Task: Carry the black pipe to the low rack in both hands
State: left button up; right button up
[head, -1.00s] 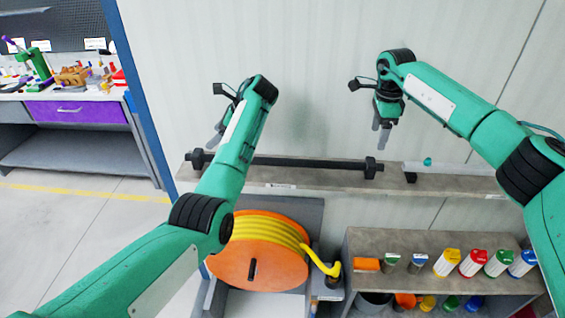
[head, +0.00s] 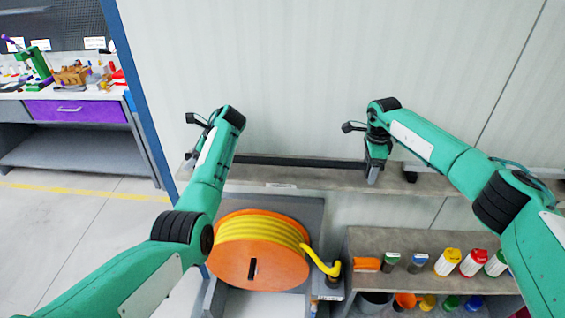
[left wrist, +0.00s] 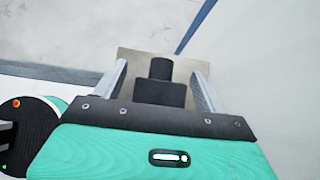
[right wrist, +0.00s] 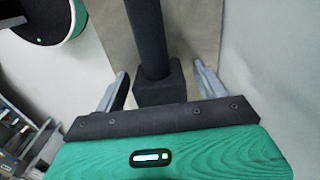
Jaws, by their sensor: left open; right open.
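The black pipe (head: 300,162) lies level on a long narrow ledge (head: 300,181) against the wall. My left gripper (left wrist: 162,72) is at the pipe's left end. In the left wrist view its open fingers stand either side of a black end block (left wrist: 160,94), with a short stub beyond. In the head view my own arm mostly hides this end. My right gripper (head: 372,172) is at the right end. In the right wrist view its open fingers (right wrist: 160,78) straddle the other black block (right wrist: 158,87), with visible gaps.
An orange reel (head: 250,268) with yellow hose stands below the ledge. A low shelf unit (head: 385,240) at the right holds several coloured bottles. A workbench (head: 70,97) stands at the far left, with open floor before it. I cannot tell which piece is the low rack.

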pick_arm(q)
grip_shut()
pick_arm(e)
grip_shut()
jog(key=shift+r, duration=0.1)
pick_arm(q)
jog(key=shift+w+r, duration=0.1)
jog(key=shift+r, duration=0.1)
pick_arm(e)
jog(key=shift+w+r, duration=0.1)
jog(key=shift+w, duration=0.05)
